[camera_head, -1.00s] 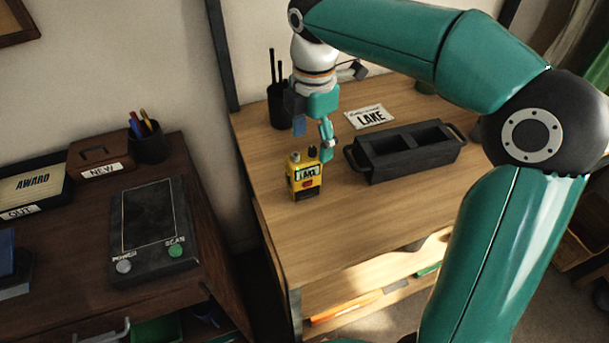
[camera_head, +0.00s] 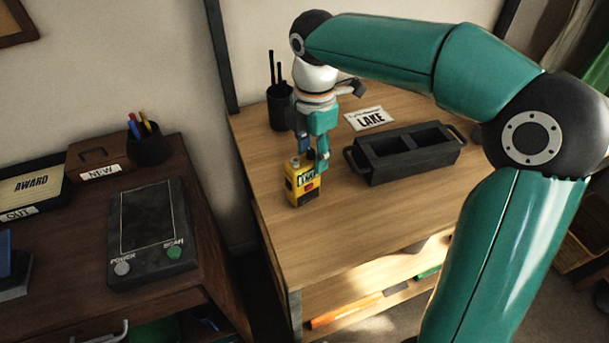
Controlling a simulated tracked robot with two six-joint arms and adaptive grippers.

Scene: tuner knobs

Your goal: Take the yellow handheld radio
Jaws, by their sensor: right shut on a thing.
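The yellow handheld radio (camera_head: 303,191) stands upright on the light wooden desk, near its left edge. It has a light label on its upper front and a red mark below. My right gripper (camera_head: 311,160) reaches down from above and is shut on the top of the radio, one finger at each side. The fingers hide part of the radio's top. The radio appears to rest on the desk still. My left gripper does not show.
A black two-slot holder (camera_head: 407,160) with side handles stands right of the radio. A LAKE card (camera_head: 369,118) lies behind it, and a black pen cup (camera_head: 281,107) stands at the back left. A dark desk with a black panel (camera_head: 150,265) is at left. The desk front is clear.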

